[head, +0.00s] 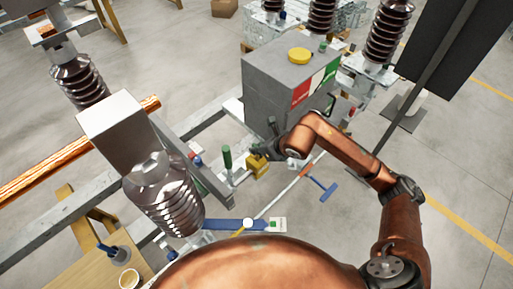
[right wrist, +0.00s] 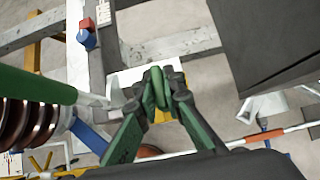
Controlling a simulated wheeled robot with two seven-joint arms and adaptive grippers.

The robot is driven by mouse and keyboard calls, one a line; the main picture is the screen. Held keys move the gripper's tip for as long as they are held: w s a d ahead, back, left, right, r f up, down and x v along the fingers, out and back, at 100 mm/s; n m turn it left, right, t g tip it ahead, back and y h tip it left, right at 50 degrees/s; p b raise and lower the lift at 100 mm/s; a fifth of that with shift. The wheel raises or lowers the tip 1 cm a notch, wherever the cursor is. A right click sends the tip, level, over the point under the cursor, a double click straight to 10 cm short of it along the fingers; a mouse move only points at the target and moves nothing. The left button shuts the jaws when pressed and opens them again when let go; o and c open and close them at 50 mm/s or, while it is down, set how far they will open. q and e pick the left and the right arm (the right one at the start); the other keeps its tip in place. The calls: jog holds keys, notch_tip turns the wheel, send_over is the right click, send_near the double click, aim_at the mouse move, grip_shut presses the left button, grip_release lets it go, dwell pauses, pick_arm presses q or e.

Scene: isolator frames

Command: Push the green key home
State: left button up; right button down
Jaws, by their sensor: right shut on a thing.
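My right gripper (head: 266,150) comes down beside the grey cabinet, just above a yellow block (head: 257,166). In the right wrist view its two fingers (right wrist: 158,84) are shut on a small green piece, the green key (right wrist: 156,88). The yellow block (right wrist: 164,116) shows just below and behind the fingertips. The fingers hide the key's lower end, so I cannot tell how deep it sits in the block. In the head view the key is hidden by the gripper. My left gripper is in neither view.
A green-handled post (head: 227,157) stands just left of the yellow block. The grey cabinet (head: 285,85) rises close behind. A ribbed brown insulator (head: 170,205) stands front left. A red-and-white rod (head: 300,178) runs to the right. A blue and red knob (right wrist: 86,34) sits on the frame.

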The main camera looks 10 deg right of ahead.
jog(key=shift+f, duration=0.35)
jog(key=shift+f+b, duration=0.95)
jog(key=shift+b, duration=0.1)
jog(key=c, duration=2)
grip_release()
jog(key=shift+o, duration=0.2)
jog(key=v, duration=1.2)
